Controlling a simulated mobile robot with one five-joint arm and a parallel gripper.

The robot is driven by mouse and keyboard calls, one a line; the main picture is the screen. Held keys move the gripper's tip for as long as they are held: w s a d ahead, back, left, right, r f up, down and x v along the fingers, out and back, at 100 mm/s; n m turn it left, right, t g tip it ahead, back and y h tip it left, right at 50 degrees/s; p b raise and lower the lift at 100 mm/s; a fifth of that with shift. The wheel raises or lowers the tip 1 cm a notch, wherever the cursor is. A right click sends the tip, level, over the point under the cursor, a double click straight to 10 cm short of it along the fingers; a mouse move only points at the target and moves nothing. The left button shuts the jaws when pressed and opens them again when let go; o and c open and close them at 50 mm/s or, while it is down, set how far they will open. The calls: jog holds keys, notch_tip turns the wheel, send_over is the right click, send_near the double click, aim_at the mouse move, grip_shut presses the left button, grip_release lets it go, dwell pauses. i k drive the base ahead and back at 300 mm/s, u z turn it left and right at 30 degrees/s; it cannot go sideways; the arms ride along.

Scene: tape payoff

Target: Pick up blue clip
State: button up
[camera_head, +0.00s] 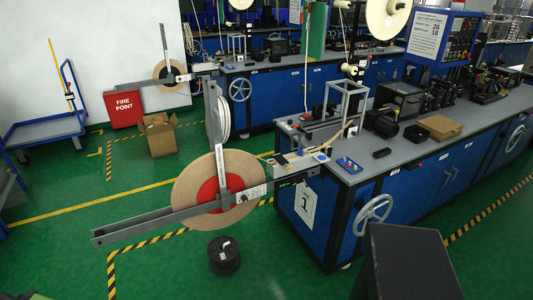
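A small blue piece (321,156) sits at the left corner of the near workbench, beside the tape guide; it may be the blue clip, but it is too small to tell. A flat blue item (348,165) with small red and light parts lies close to its right on the bench top. I cannot tell whether the clip is part of it. My gripper is not visible in this view.
A large tape reel (186,190) hangs on a grey arm off the workbench's (425,157) left end. A black spool (224,256) stands on the green floor below. A handwheel (373,214) sticks out from the bench front. A dark block fills the lower right.

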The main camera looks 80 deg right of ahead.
aim_at(300, 152)
jog(key=u, duration=0.15)
jog(key=k, duration=1.75)
jog(key=z, duration=1.15)
jog(key=i, duration=0.85)
